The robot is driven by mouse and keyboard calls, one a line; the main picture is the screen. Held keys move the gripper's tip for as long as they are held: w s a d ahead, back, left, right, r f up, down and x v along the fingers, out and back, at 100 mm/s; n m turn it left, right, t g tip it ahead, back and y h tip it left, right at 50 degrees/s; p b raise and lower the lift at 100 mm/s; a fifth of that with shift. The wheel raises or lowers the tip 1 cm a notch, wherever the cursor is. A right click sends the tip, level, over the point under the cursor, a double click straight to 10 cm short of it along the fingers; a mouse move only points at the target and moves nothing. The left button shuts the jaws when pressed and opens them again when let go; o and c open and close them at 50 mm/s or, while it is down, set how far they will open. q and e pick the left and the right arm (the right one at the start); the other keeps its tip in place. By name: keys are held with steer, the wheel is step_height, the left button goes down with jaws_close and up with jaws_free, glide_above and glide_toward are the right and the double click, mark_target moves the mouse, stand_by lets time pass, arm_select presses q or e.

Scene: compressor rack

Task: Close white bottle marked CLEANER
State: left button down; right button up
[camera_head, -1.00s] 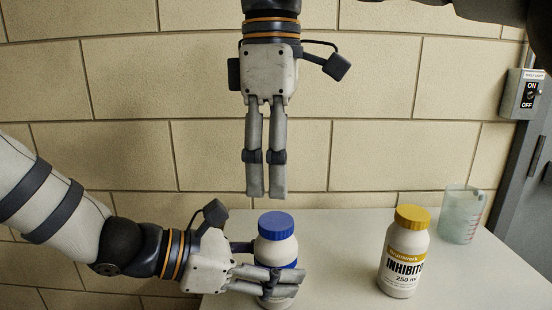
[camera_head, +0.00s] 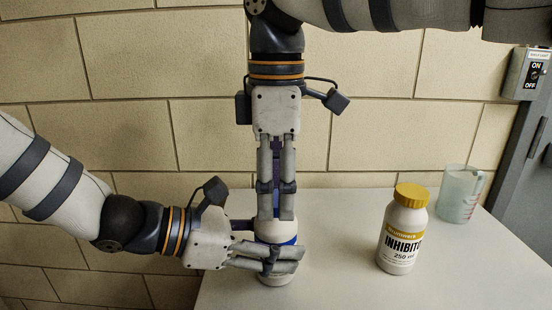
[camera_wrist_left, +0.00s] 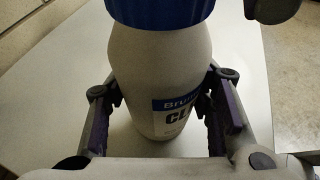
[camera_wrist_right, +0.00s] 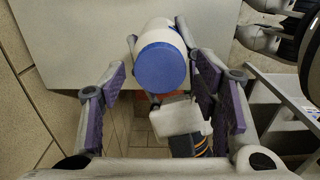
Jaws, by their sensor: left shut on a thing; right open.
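The white bottle (camera_head: 276,232) stands on the table with a blue cap on top. In the head view the right gripper's fingers hide the cap. The cap (camera_wrist_left: 160,10) shows at the top of the left wrist view, above the label (camera_wrist_left: 175,112) reading "CL". My left gripper (camera_head: 272,264) is shut on the bottle's body, a finger on each side. My right gripper (camera_head: 276,214) points straight down over the bottle and is open. In the right wrist view the round blue cap (camera_wrist_right: 160,67) lies between its spread fingers; I cannot tell whether they touch it.
A white INHIBITOR bottle (camera_head: 404,228) with a yellow cap stands to the right on the pale table (camera_head: 340,270). A clear beaker (camera_head: 460,194) stands behind it. A switch box (camera_head: 528,74) is on the wall. The table between the bottles is clear.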

steer(key=shift+f, duration=0.3)
steer(key=c, duration=1.2)
steer(key=m, duration=0.5)
steer(key=o, duration=1.3)
steer(key=shift+o, duration=0.2)
